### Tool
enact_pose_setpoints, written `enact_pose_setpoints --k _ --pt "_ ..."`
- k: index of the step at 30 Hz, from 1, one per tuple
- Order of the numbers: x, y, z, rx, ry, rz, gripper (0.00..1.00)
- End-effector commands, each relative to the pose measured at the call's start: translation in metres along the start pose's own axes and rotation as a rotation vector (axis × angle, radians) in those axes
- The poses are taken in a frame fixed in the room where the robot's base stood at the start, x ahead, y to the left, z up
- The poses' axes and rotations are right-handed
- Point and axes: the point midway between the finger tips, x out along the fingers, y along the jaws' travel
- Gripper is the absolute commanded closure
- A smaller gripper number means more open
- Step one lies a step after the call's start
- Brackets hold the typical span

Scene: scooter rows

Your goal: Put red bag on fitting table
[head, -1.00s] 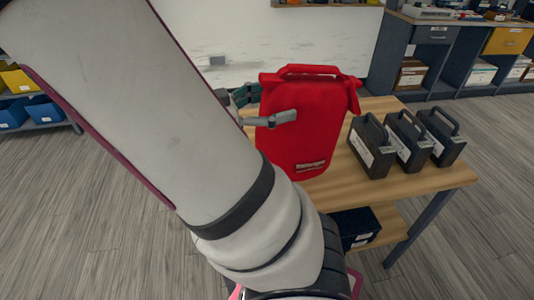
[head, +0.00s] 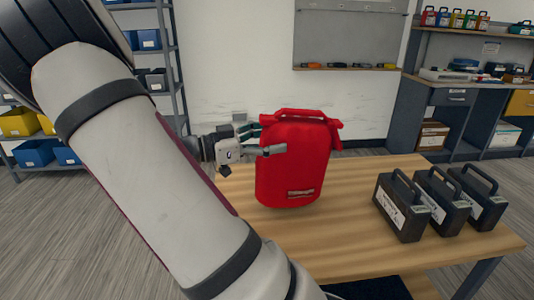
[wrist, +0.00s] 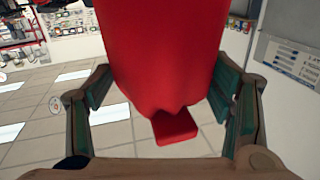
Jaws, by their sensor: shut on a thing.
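The red bag (head: 292,165) is upright, with its handle on top and a small label low on its front. My gripper (head: 262,141) is shut on it from the left, with one grey finger across its upper left front. In the wrist view the red bag (wrist: 165,50) fills the space between the two fingers of my gripper (wrist: 165,105). The wooden-topped table (head: 340,235), which appears to be the fitting table, lies under and around the bag in the head view. I cannot tell whether the bag's bottom touches the tabletop.
Three black cases with handles stand in a row on the table's right; the nearest (head: 400,208) is apart from the bag. Bare tabletop shows between them. Behind are a white wall (head: 240,60), shelving with blue bins (head: 35,153) and a grey workbench (head: 455,100).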

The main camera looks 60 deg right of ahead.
Motion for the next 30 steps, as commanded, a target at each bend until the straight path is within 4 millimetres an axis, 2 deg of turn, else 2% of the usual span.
enact_pose_setpoints --k 3,8,15,26,27,29,30 --pt "0.000 -0.013 0.002 0.001 0.002 0.001 0.68" --pt "0.000 -0.016 0.008 -0.002 0.002 0.001 0.68" --pt "0.000 -0.013 0.037 -0.002 0.002 0.001 0.68" --pt "0.000 -0.013 0.040 0.000 0.002 0.000 0.68" --pt "0.000 -0.013 0.040 0.000 0.000 0.000 0.18" --pt "0.000 -0.013 0.039 0.000 0.000 0.000 0.06" --pt "0.000 -0.013 0.039 0.000 0.000 0.000 0.06"
